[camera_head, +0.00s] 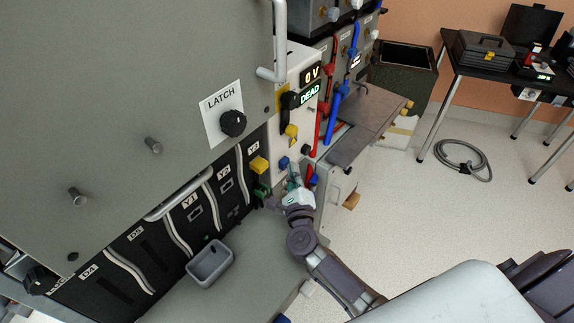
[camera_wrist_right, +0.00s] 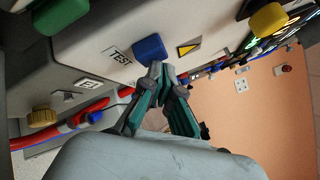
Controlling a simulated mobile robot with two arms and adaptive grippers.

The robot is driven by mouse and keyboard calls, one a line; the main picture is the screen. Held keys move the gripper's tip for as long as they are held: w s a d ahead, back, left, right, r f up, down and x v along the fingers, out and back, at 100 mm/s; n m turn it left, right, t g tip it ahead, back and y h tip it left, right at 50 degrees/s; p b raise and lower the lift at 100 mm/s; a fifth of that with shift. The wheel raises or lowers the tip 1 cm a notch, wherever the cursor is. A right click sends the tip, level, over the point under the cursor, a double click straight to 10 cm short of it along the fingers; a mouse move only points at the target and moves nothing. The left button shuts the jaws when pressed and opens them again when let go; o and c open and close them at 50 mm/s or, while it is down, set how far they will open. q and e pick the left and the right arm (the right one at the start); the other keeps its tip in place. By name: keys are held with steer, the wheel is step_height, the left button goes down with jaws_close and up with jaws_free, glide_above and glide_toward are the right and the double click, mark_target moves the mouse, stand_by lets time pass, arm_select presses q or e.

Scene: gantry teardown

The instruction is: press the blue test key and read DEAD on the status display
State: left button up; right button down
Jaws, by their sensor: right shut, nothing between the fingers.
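The blue test key (camera_head: 284,162) sits low on the white panel at the end of the cabinet. In the right wrist view the blue key (camera_wrist_right: 150,48) is beside a TEST label (camera_wrist_right: 118,57). My right gripper (camera_head: 293,172) is just below the key in the head view. In the wrist view its closed, empty fingertips (camera_wrist_right: 161,70) are at the key's lower edge; I cannot tell whether they touch it. The status display (camera_head: 310,95) reads DEAD in green, with 0 V above it. My left gripper is not in view.
A yellow knob (camera_head: 259,165) stands out left of the panel. Red and blue cables (camera_head: 334,114) hang to its right. A grey tray (camera_head: 210,262) lies on the ledge below. A black table (camera_head: 480,62) and a coiled hose (camera_head: 463,160) are at right; the floor between is clear.

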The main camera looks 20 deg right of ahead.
steer(key=shift+s+d, duration=0.4)
steer(key=shift+s, duration=0.25)
steer(key=s+d, duration=0.3)
steer(key=s, duration=0.2)
steer(key=shift+s+p, duration=0.15)
steer(key=shift+p, duration=0.2)
stand_by(0.3)
